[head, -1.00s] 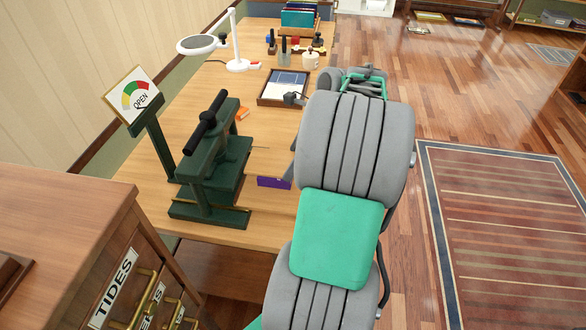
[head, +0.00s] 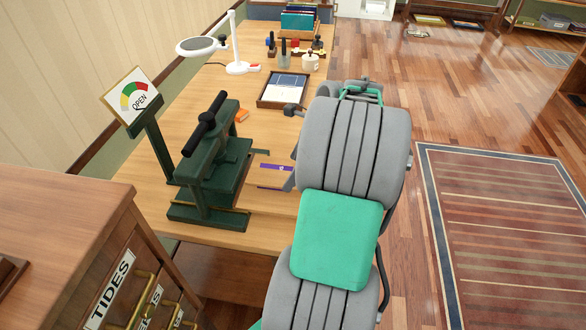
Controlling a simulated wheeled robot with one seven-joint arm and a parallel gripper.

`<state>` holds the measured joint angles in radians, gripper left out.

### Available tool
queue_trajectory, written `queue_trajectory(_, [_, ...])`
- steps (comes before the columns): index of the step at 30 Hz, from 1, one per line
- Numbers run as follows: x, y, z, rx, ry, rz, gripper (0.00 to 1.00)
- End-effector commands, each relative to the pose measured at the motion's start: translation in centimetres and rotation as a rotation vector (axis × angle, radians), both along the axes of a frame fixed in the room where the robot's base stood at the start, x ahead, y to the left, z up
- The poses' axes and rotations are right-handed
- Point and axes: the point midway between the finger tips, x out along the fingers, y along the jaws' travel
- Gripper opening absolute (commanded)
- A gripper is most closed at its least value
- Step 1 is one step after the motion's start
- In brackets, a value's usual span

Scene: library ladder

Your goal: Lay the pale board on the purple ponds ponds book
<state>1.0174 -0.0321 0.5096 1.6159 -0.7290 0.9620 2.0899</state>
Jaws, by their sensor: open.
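A purple strip with small white marks (head: 275,167), which appears to be part of the purple book, shows on the desk just right of the green press. A thin dark purple line runs a little nearer, with a pale tan band (head: 268,179) between the two. That band may be the pale board, but its colour is so close to the desk's that I cannot tell. My arm hides the right side of this spot. My gripper's fingers are hidden behind the arm. Only a grey edge of my arm or hand shows beside the purple strip.
A framed tray (head: 284,89), lamp (head: 236,60) and mug (head: 310,61) stand farther back. A wooden cabinet (head: 65,225) is at front left.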

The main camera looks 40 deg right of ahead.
Motion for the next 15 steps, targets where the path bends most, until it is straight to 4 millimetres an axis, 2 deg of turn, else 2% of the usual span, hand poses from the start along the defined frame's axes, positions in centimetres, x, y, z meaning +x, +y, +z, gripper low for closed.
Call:
queue_trajectory(9, [-2.3, -1.9, 7.5, -0.001, -0.001, -0.004, 1.00])
queue_trajectory(12, [-3.0, -2.4, 9.4, -0.001, 0.000, -0.004, 1.00])
queue_trajectory(15, [-3.4, -2.7, 10.5, 0.000, 0.000, -0.003, 1.00])
